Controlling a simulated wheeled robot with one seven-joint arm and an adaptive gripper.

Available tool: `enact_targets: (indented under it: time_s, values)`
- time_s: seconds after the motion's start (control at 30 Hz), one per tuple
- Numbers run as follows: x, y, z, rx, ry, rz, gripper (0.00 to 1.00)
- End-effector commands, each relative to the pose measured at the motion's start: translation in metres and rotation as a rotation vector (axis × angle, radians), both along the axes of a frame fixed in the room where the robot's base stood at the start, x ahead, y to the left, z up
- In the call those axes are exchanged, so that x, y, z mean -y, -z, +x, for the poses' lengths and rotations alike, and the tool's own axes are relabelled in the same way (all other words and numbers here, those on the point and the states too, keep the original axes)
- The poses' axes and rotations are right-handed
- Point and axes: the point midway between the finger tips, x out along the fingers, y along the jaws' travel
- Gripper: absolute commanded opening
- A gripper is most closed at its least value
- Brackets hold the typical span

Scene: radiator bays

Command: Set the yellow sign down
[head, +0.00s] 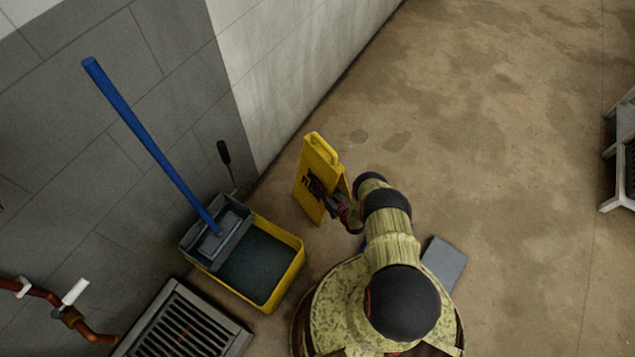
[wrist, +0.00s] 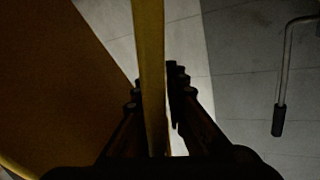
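The yellow sign (head: 314,174) is a folding floor sign with a handle slot at its top and dark markings on its face. It stands roughly upright in the head view, just right of the mop bucket. My gripper (head: 335,200) is at the sign's lower right side. In the wrist view my gripper (wrist: 157,100) has its fingers on either side of the sign's narrow yellow edge (wrist: 150,45), closed on it. A wide panel of the sign fills the left of that view. I cannot tell whether the sign's foot touches the floor.
A yellow mop bucket (head: 289,284) with a grey wringer and blue-handled mop (head: 150,145) stands by the wall. A floor grate (head: 185,325) and red pipe (head: 45,295) are lower left. A grey slab (head: 444,264) lies right of my base.

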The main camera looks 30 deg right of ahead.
Motion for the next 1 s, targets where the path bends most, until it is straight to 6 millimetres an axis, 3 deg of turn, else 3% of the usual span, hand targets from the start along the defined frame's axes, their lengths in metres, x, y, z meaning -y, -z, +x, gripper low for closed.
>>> enact_targets:
  time_s: [0.17,0.53,0.67,1.0]
  values:
    - [0.000,0.000,0.000,0.000,0.000,0.000,0.25]
    - [0.000,-0.003,0.000,0.000,0.000,0.000,0.25]
    - [0.004,-0.003,-0.018,-0.002,0.004,0.002,0.25]
    - [0.018,-0.004,-0.084,-0.001,0.005,0.000,0.25]
